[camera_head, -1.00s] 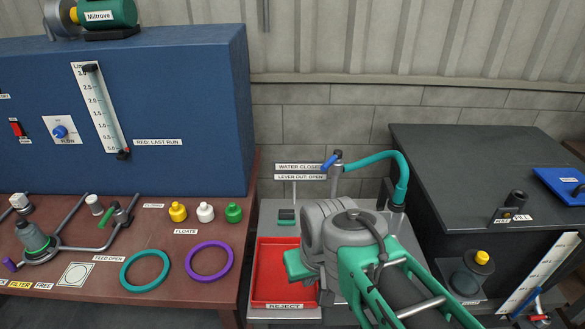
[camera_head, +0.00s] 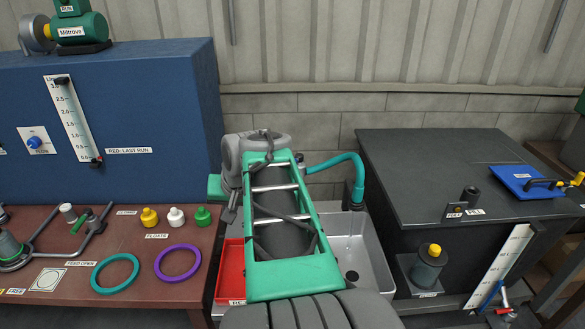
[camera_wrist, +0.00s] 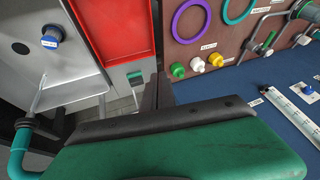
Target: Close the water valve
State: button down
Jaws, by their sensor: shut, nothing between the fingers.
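The water valve's blue lever and grey post are hidden behind my arm in the head view. The teal hose (camera_head: 336,163) curves from behind my arm to a spout over the grey sink (camera_head: 375,262). A thin stream of water (camera_head: 348,248) falls from it, and the stream (camera_wrist: 39,94) also shows in the wrist view beside the hose (camera_wrist: 22,145). A blue knob (camera_wrist: 51,34) shows by the sink there; I cannot tell whether it belongs to the valve. My gripper (camera_wrist: 150,117) is shut and empty, its green body filling the lower wrist view. Its contact with the lever is hidden.
A red reject tray (camera_head: 229,270) lies left of the sink, partly behind my arm. The brown bench (camera_head: 135,235) holds rings and small floats at left. A blue panel (camera_head: 160,90) stands behind it. A dark tank (camera_head: 430,160) stands at right.

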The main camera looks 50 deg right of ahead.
jog(key=s+d+r+m+h, duration=0.1)
jog(key=s+d+r+m, duration=0.15)
jog(key=d, duration=0.45)
jog(key=s+d+r+m+t+h, duration=0.15)
jog(key=s+d, duration=0.25)
jog(key=d, duration=0.4)
jog(key=s+d+r+m+h, duration=0.1)
jog(key=s+d+r+m, duration=0.2)
jog(key=d, duration=0.4)
jog(key=w+a+p+x, duration=0.1)
jog(key=w+p+x, duration=0.1)
jog(key=x, duration=1)
jog(key=shift+a+r, duration=0.25)
jog(key=shift+r, duration=0.1)
jog(key=shift+g+y, duration=0.25)
